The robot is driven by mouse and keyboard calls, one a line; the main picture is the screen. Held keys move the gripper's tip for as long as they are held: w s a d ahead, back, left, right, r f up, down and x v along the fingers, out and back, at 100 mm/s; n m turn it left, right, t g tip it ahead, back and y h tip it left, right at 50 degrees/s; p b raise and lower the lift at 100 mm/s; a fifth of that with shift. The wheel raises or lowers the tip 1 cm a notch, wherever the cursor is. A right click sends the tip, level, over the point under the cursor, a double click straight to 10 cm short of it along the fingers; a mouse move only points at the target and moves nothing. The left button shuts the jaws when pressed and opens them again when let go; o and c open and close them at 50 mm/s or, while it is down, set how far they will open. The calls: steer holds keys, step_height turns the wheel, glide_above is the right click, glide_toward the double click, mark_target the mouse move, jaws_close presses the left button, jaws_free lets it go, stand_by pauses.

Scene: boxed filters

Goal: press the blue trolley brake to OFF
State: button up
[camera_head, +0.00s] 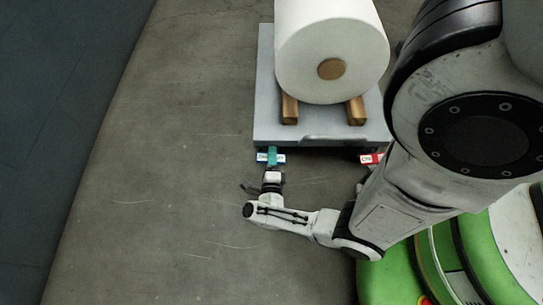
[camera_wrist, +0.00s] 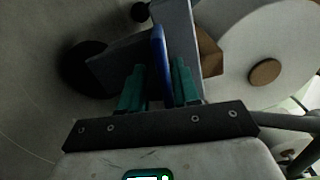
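The blue brake pedal (camera_head: 263,157) sticks out from the front edge of the grey trolley (camera_head: 263,110), at its left; its small white lettering is too small to read. My gripper (camera_head: 271,158) is at this pedal, its teal fingers covering part of it in the head view. In the wrist view the blue pedal (camera_wrist: 161,58) appears edge-on, upright between the two fingers of my gripper (camera_wrist: 159,88). The fingers are apart, with a gap at the pedal's left side; whether the right finger touches it I cannot tell.
A red pedal (camera_head: 371,158) with a white label is at the trolley's front right, near my arm. A large white roll (camera_head: 325,40) rests on wooden blocks (camera_head: 290,110) on the trolley. The floor to the left is clear.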

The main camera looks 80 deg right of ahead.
jaws_close()
steer(key=shift+m, duration=0.7)
steer(key=shift+o, duration=1.9)
jaws_free()
steer(key=s+a, duration=0.1)
steer(key=a, duration=0.9)
steer(key=shift+s+a+p, duration=0.25)
steer(key=shift+a+p, duration=0.1)
steer(key=shift+p, duration=0.05)
